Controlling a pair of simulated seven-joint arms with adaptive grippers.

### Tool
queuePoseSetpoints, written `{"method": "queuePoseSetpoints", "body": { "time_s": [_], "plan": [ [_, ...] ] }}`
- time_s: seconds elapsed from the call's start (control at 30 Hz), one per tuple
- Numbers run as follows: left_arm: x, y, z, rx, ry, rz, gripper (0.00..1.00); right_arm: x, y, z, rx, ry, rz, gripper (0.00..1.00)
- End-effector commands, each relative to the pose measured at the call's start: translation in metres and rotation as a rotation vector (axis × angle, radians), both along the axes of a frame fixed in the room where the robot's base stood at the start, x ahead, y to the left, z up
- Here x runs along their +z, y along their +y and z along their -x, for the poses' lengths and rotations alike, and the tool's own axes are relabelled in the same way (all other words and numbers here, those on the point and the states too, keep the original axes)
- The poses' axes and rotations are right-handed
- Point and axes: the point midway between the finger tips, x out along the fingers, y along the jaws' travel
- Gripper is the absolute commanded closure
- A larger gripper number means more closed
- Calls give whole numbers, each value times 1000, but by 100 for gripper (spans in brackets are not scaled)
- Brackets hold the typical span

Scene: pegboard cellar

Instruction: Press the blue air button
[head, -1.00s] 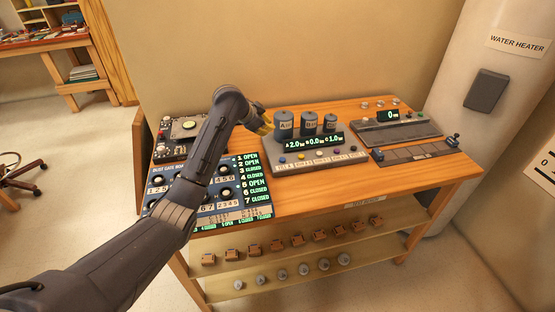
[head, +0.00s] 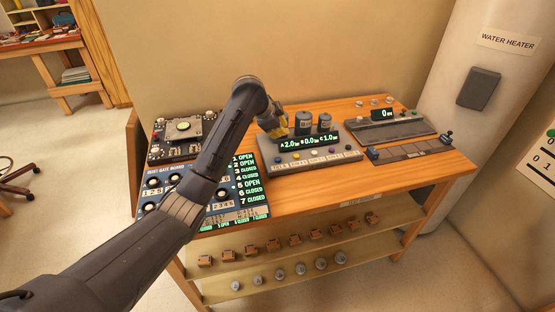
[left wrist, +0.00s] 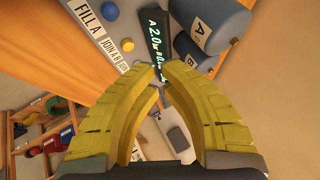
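The blue button (left wrist: 111,12) is a round knob beside the "FILL A" label in the left wrist view. In the head view it shows small at the front left of the grey console (head: 330,161). My left gripper (head: 275,132) has yellow fingers and hangs over the console's left end, behind and above the blue button and in front of cylinder A. In the left wrist view my left gripper (left wrist: 159,78) has its fingertips together with nothing between them. The blue button lies up and left of the tips, apart from them. My right gripper is not in view.
The console has a green display (head: 308,140), more coloured buttons, and cylinders B (head: 304,122) and C (head: 325,122). A blast gate board (head: 250,213) lies at left, under my arm. A slider panel (head: 410,149) and another display unit (head: 395,130) stand at right on the wooden table (head: 300,192).

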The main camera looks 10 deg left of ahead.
Motion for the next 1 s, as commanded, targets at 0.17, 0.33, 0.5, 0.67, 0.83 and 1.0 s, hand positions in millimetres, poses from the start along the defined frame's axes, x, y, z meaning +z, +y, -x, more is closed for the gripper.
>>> {"method": "queuePoseSetpoints", "body": {
  "time_s": [0.17,0.33,0.5,0.67,0.83,1.0],
  "plan": [
    [-15,0,1,1,4,0,100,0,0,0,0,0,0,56],
    [-35,0,1,1,2,1,100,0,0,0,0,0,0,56],
    [-55,0,0,2,3,2,100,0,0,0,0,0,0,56],
    [-69,0,0,1,2,0,100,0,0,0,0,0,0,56],
    [-80,0,0,1,3,0,100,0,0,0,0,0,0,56],
    [-84,0,0,0,1,1,100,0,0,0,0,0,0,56]
  ]
}}
